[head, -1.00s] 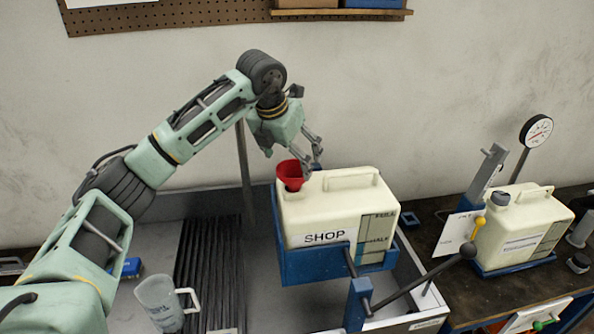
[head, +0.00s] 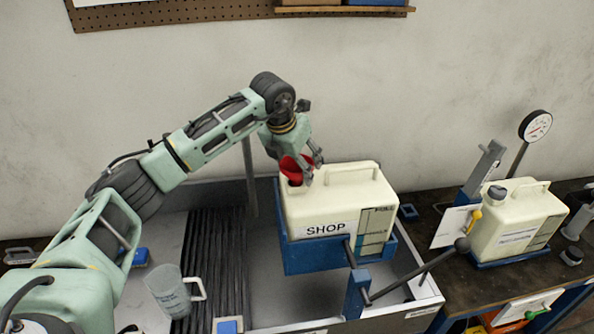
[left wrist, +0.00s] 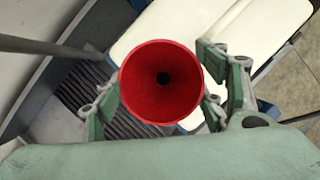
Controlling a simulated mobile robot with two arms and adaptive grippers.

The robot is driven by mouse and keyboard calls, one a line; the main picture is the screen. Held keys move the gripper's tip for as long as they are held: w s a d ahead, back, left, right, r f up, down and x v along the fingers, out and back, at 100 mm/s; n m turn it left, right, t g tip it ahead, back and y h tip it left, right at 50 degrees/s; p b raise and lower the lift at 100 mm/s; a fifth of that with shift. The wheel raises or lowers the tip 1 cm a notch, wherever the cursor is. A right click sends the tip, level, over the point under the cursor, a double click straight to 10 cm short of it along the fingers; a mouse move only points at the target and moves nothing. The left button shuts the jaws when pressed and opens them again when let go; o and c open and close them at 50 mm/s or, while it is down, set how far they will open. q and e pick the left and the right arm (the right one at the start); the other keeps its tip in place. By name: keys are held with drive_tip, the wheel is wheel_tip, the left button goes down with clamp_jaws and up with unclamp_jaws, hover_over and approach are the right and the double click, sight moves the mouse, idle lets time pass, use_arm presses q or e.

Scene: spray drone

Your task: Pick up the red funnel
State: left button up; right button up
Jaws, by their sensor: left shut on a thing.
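The red funnel (head: 294,168) is at the left end of the top of the cream SHOP jug (head: 318,212). In the left wrist view its round mouth (left wrist: 161,82) faces the camera, with a dark hole in the middle. My left gripper (head: 309,172) is shut on the funnel, with fingers on both sides of it. The funnel looks tilted in the head view. Its spout is hidden, so I cannot tell whether it is still inside the jug's opening. My right gripper is not in view.
The jug sits in a blue cradle (head: 313,256) with a lever over a grey tray. A clear measuring cup (head: 167,292) stands in the tray on the left. A second cream jug (head: 515,222) and a gauge (head: 536,125) are on the right.

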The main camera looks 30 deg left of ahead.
use_arm(q)
drive_tip(key=c, duration=0.3)
drive_tip(key=shift+c, duration=0.2)
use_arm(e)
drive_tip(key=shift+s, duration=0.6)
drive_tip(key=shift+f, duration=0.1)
